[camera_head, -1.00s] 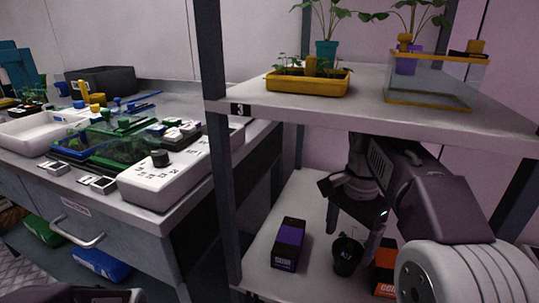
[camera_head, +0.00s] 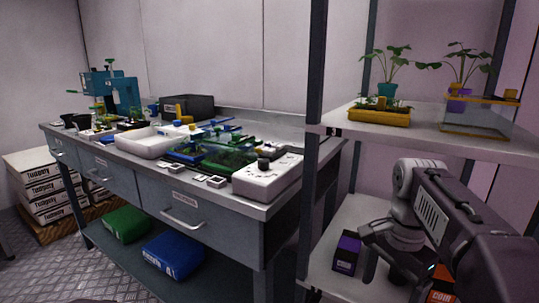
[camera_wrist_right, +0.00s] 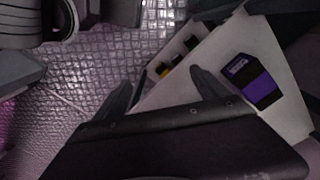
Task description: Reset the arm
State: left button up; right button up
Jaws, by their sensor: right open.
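My right arm comes in from the right in the head view. Its gripper (camera_head: 382,262) is over the lower rack shelf, beside a purple and black box (camera_head: 347,252). In the right wrist view the two fingers of this gripper (camera_wrist_right: 167,92) stand apart with nothing visible between them. The purple box (camera_wrist_right: 253,82) lies to their right on the pale shelf (camera_wrist_right: 283,112). The small dark pot is not distinguishable now; my right arm covers that part of the shelf. My left gripper is not in view.
The upper shelf (camera_head: 430,140) holds a yellow tray (camera_head: 380,117), potted plants and a clear yellow-rimmed bin (camera_head: 475,122). A rack post (camera_head: 315,150) stands near my right arm. A cluttered workbench (camera_head: 235,205) is left. The floor (camera_head: 70,250) in front is clear.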

jog(key=s+a+f+n+p, duration=0.25)
jog(key=s+f+n, duration=0.25)
jog(key=f, duration=0.5)
jog(key=s+a+f+n+p, duration=0.1)
jog(key=s+a+f+n, duration=0.3)
jog(key=f, duration=0.5)
notch_tip(320, 180, up, 38)
jog(key=w+d+n+t+p, duration=0.1)
jog(key=w+n+p, duration=0.1)
jog(key=p, duration=3.6)
jog(key=shift+w+d+f+n, duration=0.2)
jog(key=shift+w+n, duration=0.2)
jog(key=shift+n, duration=0.5)
